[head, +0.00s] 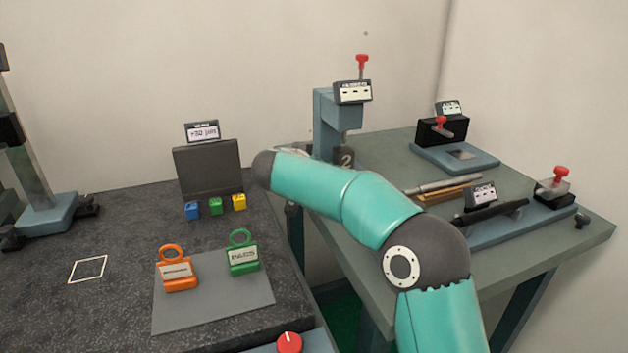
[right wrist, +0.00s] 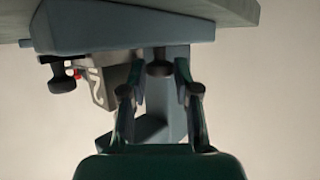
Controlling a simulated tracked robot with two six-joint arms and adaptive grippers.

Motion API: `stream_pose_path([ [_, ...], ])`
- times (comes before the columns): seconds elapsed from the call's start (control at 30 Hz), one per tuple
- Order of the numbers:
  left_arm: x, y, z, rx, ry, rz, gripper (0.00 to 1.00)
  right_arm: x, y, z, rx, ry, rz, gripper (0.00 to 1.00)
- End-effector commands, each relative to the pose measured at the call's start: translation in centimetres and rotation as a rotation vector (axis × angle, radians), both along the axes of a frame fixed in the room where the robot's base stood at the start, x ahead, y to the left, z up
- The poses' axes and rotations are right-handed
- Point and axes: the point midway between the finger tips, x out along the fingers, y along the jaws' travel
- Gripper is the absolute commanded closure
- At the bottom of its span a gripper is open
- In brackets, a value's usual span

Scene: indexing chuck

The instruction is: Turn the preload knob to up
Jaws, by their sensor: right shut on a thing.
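In the right wrist view, a small dark round knob (right wrist: 159,68) sits under a blue-grey body (right wrist: 110,25), which looks inverted there. My right gripper (right wrist: 160,78) has its two fingertips on either side of this knob and is shut on it. No pointer or label of the knob is readable, so its setting cannot be told. In the head view, my right arm reaches toward the blue-grey upright fixture (head: 323,108) with a dark drum marked 2 (head: 346,158). The arm hides the gripper and the knob there. My left gripper is not in view.
A second dark knob (right wrist: 62,84) stands left of the held one in the wrist view. The green table (head: 385,155) bears a black clamp block (head: 443,131) and rods (head: 444,184).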

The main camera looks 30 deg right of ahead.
Motion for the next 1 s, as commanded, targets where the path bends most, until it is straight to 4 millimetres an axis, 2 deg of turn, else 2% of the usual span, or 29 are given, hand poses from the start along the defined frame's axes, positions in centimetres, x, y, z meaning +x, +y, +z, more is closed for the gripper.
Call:
stream_pose_path([
  [0.07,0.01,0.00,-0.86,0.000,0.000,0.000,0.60,0.02,0.10,-0.20,-0.002,-0.003,0.024,1.00],
  [0.4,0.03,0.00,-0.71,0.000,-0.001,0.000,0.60,0.04,0.15,0.11,-0.002,-0.001,0.035,1.00],
  [0.43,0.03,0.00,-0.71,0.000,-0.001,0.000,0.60,0.05,0.14,0.12,-0.002,-0.001,0.035,0.66],
  [0.57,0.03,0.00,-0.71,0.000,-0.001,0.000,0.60,0.02,0.12,0.10,-0.002,-0.001,0.034,0.46],
  [1.0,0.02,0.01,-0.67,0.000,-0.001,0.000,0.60,-0.46,0.57,0.38,-0.001,0.000,0.030,0.46],
])
